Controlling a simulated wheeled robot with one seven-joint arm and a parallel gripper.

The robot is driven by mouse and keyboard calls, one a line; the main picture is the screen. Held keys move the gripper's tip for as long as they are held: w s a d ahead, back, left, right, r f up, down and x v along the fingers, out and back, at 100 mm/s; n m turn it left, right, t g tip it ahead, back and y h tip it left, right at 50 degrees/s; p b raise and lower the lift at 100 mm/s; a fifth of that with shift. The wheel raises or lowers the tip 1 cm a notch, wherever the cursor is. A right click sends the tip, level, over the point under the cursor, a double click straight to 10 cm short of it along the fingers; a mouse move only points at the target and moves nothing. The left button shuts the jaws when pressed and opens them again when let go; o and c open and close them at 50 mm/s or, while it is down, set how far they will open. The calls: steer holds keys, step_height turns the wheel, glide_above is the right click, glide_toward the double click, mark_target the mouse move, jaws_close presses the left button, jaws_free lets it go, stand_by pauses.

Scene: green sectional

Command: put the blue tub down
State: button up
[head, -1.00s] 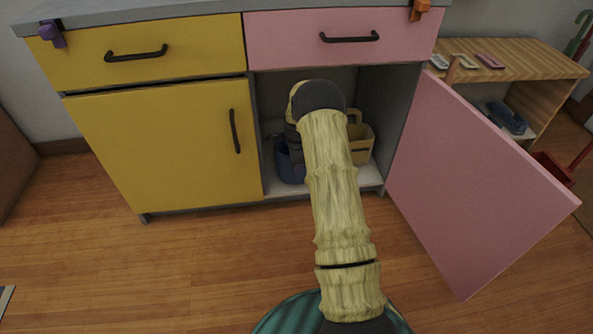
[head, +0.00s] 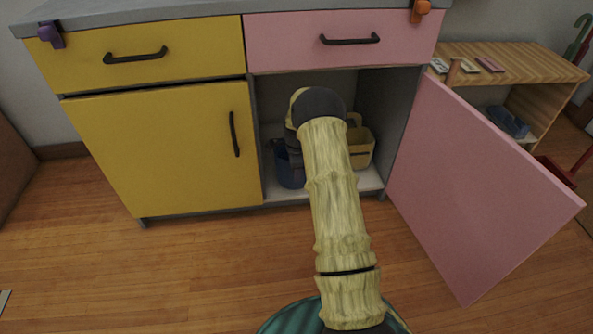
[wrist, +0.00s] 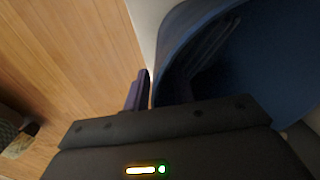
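The blue tub (head: 290,168) is inside the open lower cabinet, behind the pink door, at the left of the opening. My arm hides part of it in the head view. In the wrist view the tub (wrist: 275,65) fills the upper right. My gripper (wrist: 158,80) has one finger outside the tub's wall and the other, dark, inside it. The fingers look close together, with the wall pinched between them. The tub looks roughly upright, low over or on the pale cabinet floor (head: 368,180); I cannot tell whether it touches.
A tan basket (head: 360,145) stands right of the tub in the cabinet, partly behind my arm. The pink door (head: 475,190) hangs open to the right. The yellow door (head: 165,150) is shut. A wooden shelf (head: 520,62) stands at the right. The floor in front is clear.

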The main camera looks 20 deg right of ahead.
step_height(320, 180, up, 8)
steer(key=p, duration=0.5)
steer(key=shift+s, duration=0.15)
steer(key=shift+r, duration=0.1)
stand_by(0.5)
